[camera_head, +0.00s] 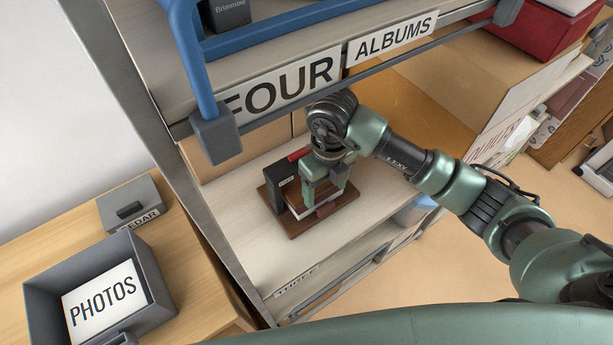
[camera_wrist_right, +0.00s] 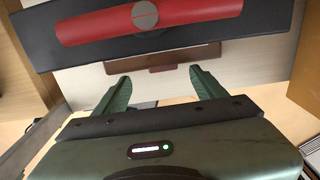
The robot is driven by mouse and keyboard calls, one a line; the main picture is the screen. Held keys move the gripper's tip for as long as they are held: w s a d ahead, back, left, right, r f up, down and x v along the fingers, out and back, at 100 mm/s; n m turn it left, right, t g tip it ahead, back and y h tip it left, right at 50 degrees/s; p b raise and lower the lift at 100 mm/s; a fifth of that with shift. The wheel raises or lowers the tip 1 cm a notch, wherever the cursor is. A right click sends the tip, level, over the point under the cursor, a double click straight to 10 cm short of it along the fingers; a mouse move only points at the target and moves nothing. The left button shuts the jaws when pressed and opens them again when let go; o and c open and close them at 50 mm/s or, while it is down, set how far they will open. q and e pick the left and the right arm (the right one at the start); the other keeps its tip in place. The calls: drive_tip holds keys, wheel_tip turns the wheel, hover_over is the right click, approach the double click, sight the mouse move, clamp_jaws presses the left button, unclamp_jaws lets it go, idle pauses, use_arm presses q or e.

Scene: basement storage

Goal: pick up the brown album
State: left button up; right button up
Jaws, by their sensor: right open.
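A brown, flat, album-like thing (camera_head: 298,227) lies on the pale shelf under the FOUR ALBUMS edge. White, page-like layers show above it, beneath my right gripper (camera_head: 325,188). In the wrist view a dark brown piece with a small plate (camera_wrist_right: 153,69) lies just beyond my fingertips. My right gripper (camera_wrist_right: 160,82) is open, fingers pointing down at the stack, with nothing clearly between them. Its fingers hide part of the stack, and I cannot tell whether they touch it. My left gripper is not in view.
A black box-like thing (camera_head: 281,183) with a red roll (camera_head: 299,154) stands close left of the gripper; the roll (camera_wrist_right: 150,20) also crosses the top of the wrist view. The upper shelf edge (camera_head: 390,62) overhangs my arm. A PHOTOS bin (camera_head: 143,268) stands lower left. Bare shelf lies in front.

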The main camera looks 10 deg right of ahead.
sight(326, 205)
drive_tip(key=f, duration=0.1)
drive_tip(key=f+p, duration=0.1)
drive_tip(key=shift+s+d+f, duration=0.1)
drive_tip(key=shift+s+f, duration=0.25)
drive_tip(key=f, duration=0.1)
drive_tip(key=f+p, duration=0.1)
drive_tip(key=shift+w+d+f, duration=0.15)
drive_tip(key=shift+w+f, duration=0.15)
drive_tip(key=shift+f+p, duration=0.35)
drive_tip(key=shift+f, duration=0.5)
drive_tip(key=shift+c, duration=0.6)
drive_tip(key=c, duration=1)
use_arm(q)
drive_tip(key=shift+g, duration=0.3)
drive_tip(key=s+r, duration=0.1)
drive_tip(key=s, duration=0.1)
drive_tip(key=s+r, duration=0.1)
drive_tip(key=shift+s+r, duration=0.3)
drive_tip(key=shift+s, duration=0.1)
use_arm(e)
drive_tip(key=shift+w, duration=0.1)
drive_tip(key=shift+c, duration=0.4)
